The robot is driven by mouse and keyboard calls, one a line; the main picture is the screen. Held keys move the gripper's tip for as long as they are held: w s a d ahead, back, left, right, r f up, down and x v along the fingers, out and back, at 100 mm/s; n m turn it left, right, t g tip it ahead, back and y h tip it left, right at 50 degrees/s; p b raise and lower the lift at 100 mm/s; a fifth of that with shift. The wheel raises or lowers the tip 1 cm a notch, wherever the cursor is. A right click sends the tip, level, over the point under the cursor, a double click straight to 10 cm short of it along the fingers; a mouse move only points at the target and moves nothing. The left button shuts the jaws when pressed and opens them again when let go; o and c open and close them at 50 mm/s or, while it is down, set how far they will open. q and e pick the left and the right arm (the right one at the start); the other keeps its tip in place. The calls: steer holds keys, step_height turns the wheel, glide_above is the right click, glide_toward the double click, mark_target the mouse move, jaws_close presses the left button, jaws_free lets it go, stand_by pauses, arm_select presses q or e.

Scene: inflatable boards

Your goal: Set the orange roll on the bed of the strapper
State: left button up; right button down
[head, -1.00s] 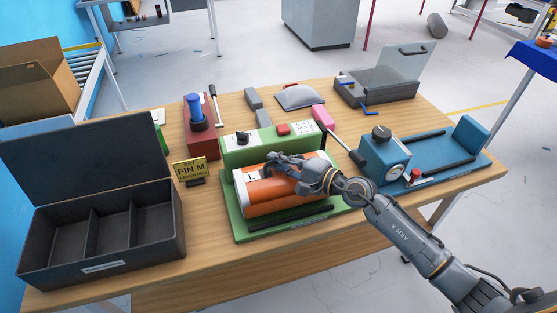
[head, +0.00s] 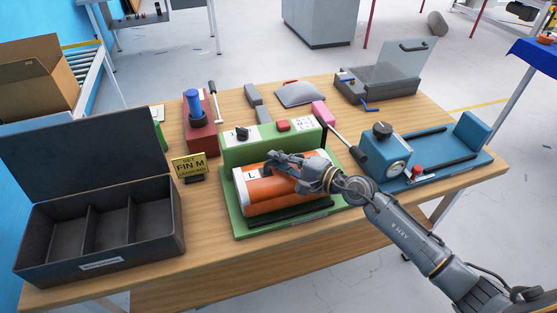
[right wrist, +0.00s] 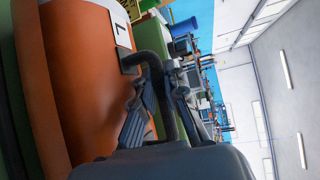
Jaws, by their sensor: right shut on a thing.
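The orange roll (head: 277,196), with a white end and a white label marked L, lies lengthwise over the bed of the green machine (head: 236,222). It looks low against the bed, but I cannot tell whether it bears its full weight. My left gripper is out of view.
A blue machine (head: 440,152) with a dial and rails stands to the right, beside my arm. A dark box with compartments (head: 100,265) and a yellow sign (head: 188,167) are on the left. A grey tray machine (head: 375,88) stands at the back right.

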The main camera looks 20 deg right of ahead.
steer(key=c, duration=1.4)
jaws_free()
steer(key=shift+o, duration=0.4)
steer(key=shift+f, duration=0.2)
steer(key=v, duration=1.2)
steer(key=shift+r, duration=0.2)
